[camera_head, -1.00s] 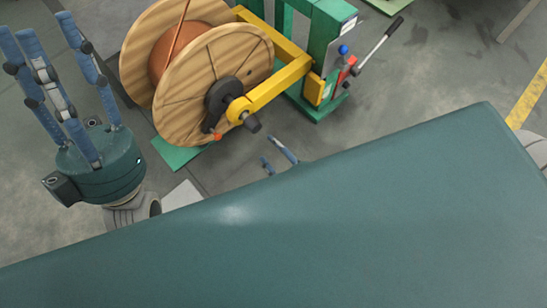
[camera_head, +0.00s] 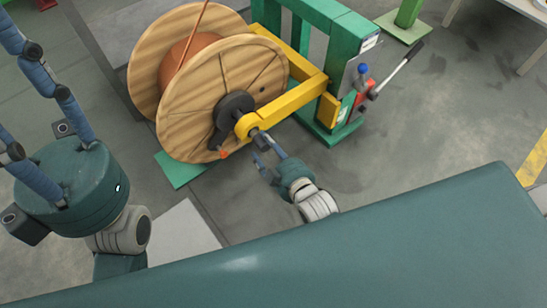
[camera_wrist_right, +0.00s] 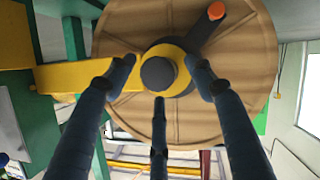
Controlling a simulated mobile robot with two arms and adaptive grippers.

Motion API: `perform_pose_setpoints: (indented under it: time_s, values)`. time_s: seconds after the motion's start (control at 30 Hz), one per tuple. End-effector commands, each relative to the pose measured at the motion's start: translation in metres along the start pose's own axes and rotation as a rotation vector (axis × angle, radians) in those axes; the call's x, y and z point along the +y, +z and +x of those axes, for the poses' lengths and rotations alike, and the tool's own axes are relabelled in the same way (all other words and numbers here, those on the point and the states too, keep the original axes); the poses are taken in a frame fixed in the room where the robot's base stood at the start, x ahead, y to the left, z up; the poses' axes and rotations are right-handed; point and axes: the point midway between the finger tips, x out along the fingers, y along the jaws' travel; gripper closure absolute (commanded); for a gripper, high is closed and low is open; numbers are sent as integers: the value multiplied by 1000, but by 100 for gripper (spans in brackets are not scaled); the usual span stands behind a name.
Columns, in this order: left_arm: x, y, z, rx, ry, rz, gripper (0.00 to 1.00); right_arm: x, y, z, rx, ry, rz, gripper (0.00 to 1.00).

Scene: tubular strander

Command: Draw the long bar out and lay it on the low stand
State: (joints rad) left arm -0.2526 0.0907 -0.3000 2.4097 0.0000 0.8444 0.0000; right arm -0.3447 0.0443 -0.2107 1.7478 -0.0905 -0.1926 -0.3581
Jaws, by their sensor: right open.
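The long bar shows only as a dark round end (camera_head: 264,142) sticking out of the yellow arm at the hub of a wooden spool (camera_head: 225,95); the rest is hidden inside. In the right wrist view the bar end (camera_wrist_right: 158,73) faces me between the spread fingers. My right gripper (camera_head: 266,166) is open, just in front of and below the bar end, apparently not touching it. My left gripper (camera_head: 30,110) is open and empty at the left edge, its fingertips partly out of view. I cannot clearly identify the low stand.
The yellow arm (camera_head: 290,100) joins a green frame (camera_head: 335,45) with a lever (camera_head: 397,68). A black crank with an orange knob (camera_head: 223,153) sits by the hub. A pale flat plate (camera_head: 183,235) lies below the spool.

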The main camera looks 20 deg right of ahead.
Motion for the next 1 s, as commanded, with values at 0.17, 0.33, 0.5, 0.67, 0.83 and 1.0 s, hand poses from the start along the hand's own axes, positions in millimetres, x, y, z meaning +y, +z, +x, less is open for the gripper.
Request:
perform_pose_setpoints:
  time_s: [0.17,0.33,0.5,0.67,0.83,1.0]
  values:
    - [0,0,2,12,4,1,59,0,0,8,0,-1,1,46]
    - [0,0,2,12,5,1,59,0,0,8,0,0,1,46]
    - [0,0,2,12,5,1,59,0,0,8,0,0,1,68]
    - [0,0,2,12,5,1,59,0,0,8,0,-1,1,100]
    - [0,0,2,12,5,1,59,0,-4,8,7,1,2,87]
    - [0,0,2,12,4,1,59,0,-4,8,7,0,2,100]
